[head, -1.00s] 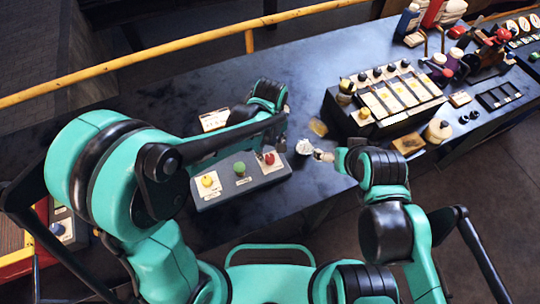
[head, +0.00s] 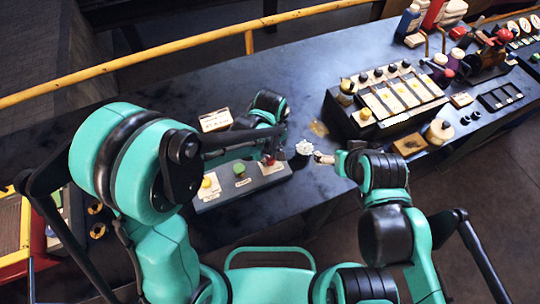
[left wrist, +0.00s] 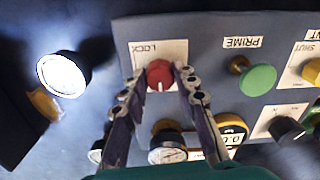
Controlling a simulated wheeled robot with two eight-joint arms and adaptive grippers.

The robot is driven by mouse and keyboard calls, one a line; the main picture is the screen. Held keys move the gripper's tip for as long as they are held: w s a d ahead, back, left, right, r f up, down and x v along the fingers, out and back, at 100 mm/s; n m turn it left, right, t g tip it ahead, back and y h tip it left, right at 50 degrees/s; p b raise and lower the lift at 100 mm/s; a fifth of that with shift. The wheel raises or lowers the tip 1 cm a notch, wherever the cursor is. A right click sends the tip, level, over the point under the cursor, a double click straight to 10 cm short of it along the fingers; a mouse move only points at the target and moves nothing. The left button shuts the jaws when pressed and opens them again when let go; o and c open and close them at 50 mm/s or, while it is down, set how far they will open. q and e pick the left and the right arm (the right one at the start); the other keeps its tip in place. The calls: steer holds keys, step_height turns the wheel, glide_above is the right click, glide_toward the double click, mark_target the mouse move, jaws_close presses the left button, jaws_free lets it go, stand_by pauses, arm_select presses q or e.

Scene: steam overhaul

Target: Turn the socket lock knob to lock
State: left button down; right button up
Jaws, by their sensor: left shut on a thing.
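The socket lock knob is a red knob with a pale pointer mark (left wrist: 160,75), on a plate marked LOCK (left wrist: 145,50). In the head view the red knob (head: 268,160) is at the right end of the small grey control panel (head: 225,192), partly hidden by my left gripper. In the left wrist view my left gripper (left wrist: 160,77) has one fingertip on each side of the knob and is shut on it. My right gripper (head: 324,158) is beside a white round part (head: 304,147); its fingers are too small to read.
The same panel carries a green PRIME knob (left wrist: 257,79) and a yellow knob (head: 207,183). A larger switch box (head: 385,100) stands to the right. The bench behind is mostly clear.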

arm_select(q)
steer(key=m+b, duration=0.1)
steer(key=m, duration=0.3)
steer(key=shift+m, duration=0.3)
steer(key=m, duration=0.4)
steer(key=shift+m, duration=0.3)
steer(key=m, duration=0.4)
steer(key=shift+m+b, duration=0.3)
steer(key=shift+b, duration=0.1)
steer(key=shift+m, duration=2.1)
steer(key=c, duration=1.2)
jaws_free()
steer(key=shift+o, duration=0.2)
